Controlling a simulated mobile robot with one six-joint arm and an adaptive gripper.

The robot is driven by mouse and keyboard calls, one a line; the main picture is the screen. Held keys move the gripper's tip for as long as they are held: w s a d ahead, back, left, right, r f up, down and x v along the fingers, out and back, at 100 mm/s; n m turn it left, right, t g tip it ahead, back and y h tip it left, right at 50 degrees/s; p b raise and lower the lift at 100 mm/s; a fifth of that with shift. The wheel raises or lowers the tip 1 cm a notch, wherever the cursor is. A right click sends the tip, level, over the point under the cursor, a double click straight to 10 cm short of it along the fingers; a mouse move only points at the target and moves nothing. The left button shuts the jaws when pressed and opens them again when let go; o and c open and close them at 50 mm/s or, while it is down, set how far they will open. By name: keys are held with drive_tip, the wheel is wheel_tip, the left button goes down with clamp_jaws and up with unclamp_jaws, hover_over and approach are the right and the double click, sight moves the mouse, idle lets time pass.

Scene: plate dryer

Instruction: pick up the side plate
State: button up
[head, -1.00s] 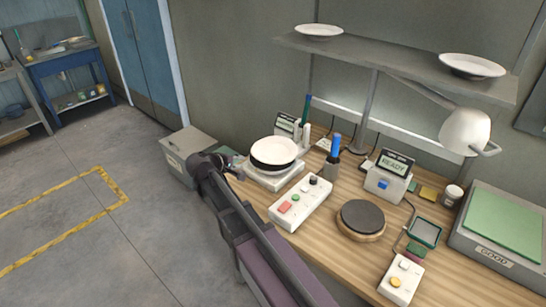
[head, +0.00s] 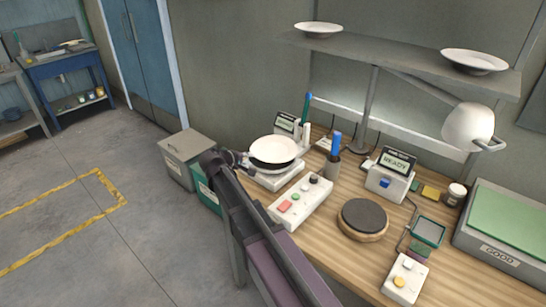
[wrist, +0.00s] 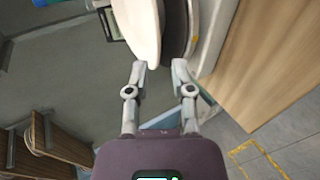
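A white plate (head: 274,149) with a dark underside lies on a white boxy device (head: 272,178) at the left end of the bench. Two more white plates, one at the left (head: 318,29) and one at the right (head: 474,61), are on the shelf. The pictures do not label which is the side plate. My gripper (head: 243,160) is at the left edge of the bench plate. In the wrist view, my gripper (wrist: 159,67) is open, with its fingertips apart at the rim of that white plate (wrist: 144,30). Contact with the rim cannot be told.
A control box with buttons (head: 300,203) and a pen cup (head: 330,169) stand right of the device. A round dark pad (head: 362,216) lies farther right. A grey bin (head: 187,155) and green bin (head: 206,192) stand left of the bench. The floor (head: 95,245) is open.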

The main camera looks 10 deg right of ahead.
sight(260, 158)
drive_tip(key=shift+b+x, duration=0.3)
drive_tip(key=shift+x, duration=0.85)
drive_tip(key=shift+b+x, duration=1.2)
drive_tip(key=shift+x, duration=1.4)
drive_tip(key=shift+d+r, duration=0.1)
drive_tip(key=shift+r, duration=0.05)
clamp_jaws()
